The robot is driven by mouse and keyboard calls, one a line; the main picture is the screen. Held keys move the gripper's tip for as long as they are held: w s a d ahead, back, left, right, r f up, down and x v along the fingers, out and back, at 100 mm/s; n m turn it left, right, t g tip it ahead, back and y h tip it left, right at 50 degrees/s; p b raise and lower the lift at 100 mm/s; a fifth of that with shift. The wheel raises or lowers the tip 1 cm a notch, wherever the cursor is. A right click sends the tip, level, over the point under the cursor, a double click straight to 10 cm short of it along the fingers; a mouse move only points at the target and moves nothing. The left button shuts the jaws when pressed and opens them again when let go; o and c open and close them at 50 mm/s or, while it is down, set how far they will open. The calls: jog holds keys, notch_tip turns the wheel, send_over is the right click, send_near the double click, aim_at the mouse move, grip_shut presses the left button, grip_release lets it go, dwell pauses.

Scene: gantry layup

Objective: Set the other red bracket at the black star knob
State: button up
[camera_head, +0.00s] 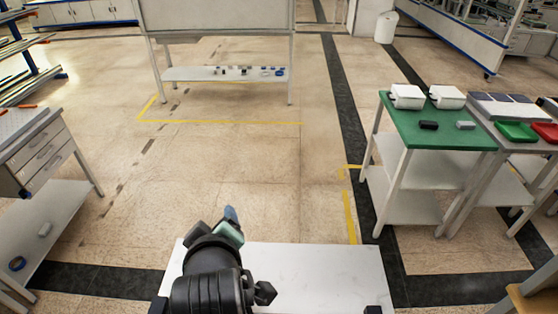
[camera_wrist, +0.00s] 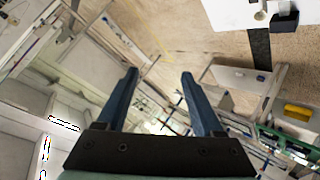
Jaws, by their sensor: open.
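My gripper (camera_head: 231,217) is raised in front of me at the lower middle of the head view, with nothing seen in it. In the wrist view my gripper (camera_wrist: 158,75) shows two blue fingers standing well apart with empty space between them. Small orange-red pieces (camera_head: 27,106) lie on the grey top of the drawer bench at the left edge, far from my gripper. They are too small to tell whether they are red brackets. I cannot make out a black star knob for certain in either view.
The drawer bench (camera_head: 52,125) stands at left. At right, a green-topped table (camera_head: 400,116) carries white bins (camera_head: 407,97) and small dark and grey blocks. Beside it are green (camera_head: 517,132) and red (camera_head: 546,132) trays. A white table (camera_head: 220,75) stands at the back. The middle floor is clear.

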jog(key=d+r+m+t, duration=0.2)
jog(key=r+t, duration=0.1)
jog(key=r, duration=0.6)
jog(key=w+d+r+m+t, duration=0.1)
jog(key=d+r+m+t, duration=0.15)
jog(key=r, duration=0.65)
jog(key=d+r+m+t, duration=0.15)
jog(key=r+t, duration=0.25)
jog(key=r, duration=0.5)
jog(key=s+d+r+m+t+h, duration=0.1)
jog(key=s+d+r+m+t, duration=0.1)
jog(key=s+r, duration=0.3)
jog(key=s+d+r+m+t+h, duration=0.1)
jog(key=s+r+t, duration=0.4)
jog(key=r, duration=0.7)
jog(key=shift+s+d+r+m+h, duration=0.3)
jog(key=shift+d+m, duration=0.4)
jog(key=shift+d, duration=0.25)
jog(key=shift+a+f, duration=0.1)
